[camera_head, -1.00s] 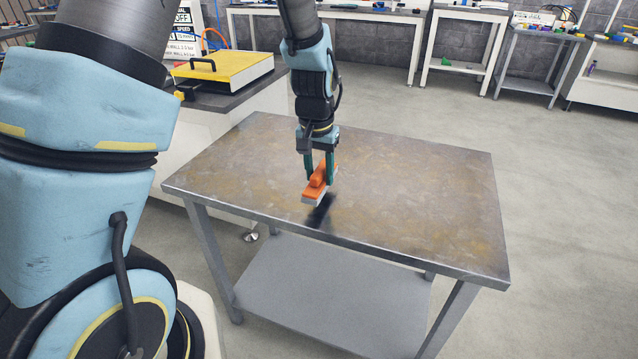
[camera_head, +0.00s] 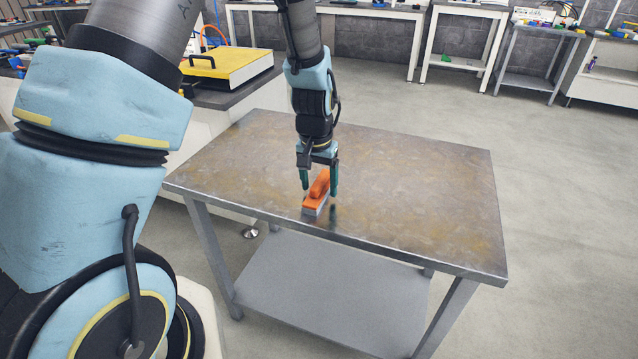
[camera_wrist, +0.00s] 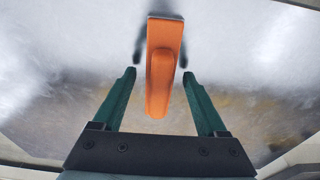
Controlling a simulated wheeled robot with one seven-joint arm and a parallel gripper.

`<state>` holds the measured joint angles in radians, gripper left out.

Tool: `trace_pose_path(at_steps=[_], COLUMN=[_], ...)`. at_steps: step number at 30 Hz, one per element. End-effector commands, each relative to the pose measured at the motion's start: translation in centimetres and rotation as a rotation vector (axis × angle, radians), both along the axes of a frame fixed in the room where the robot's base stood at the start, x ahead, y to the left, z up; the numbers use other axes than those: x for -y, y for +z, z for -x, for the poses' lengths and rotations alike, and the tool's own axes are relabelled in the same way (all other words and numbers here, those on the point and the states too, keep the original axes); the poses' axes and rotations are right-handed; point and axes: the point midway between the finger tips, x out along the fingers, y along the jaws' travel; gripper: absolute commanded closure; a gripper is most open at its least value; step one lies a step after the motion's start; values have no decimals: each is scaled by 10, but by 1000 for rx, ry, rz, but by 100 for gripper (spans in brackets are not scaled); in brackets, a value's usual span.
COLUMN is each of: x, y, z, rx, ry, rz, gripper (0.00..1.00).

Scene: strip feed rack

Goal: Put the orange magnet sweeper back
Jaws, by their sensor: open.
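The orange magnet sweeper (camera_head: 317,193), with a pale grey lower part, sits on the metal-topped table (camera_head: 420,200) near its front edge. My gripper (camera_head: 319,190) is open just above and around the sweeper, with one green finger on each side. In the wrist view the sweeper (camera_wrist: 163,70) lies between and beyond the fingertips of my gripper (camera_wrist: 160,75), with a gap on both sides. Its underside is hidden.
The rest of the tabletop is clear. A yellow-topped box (camera_head: 228,66) with a black handle stands on a dark counter at the left. Benches with small items line the back wall. A grey lower shelf (camera_head: 330,290) is empty.

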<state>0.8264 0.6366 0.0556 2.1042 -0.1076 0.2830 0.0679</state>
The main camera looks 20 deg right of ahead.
Motion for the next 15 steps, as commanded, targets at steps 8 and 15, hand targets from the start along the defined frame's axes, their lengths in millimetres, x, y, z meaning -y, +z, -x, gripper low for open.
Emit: trace_pose_path(at_steps=[8, 15], x=[0, -2], y=[6, 43], z=[0, 3], rx=[1, 4], ry=[0, 1], rz=[1, 6], gripper=[25, 25])
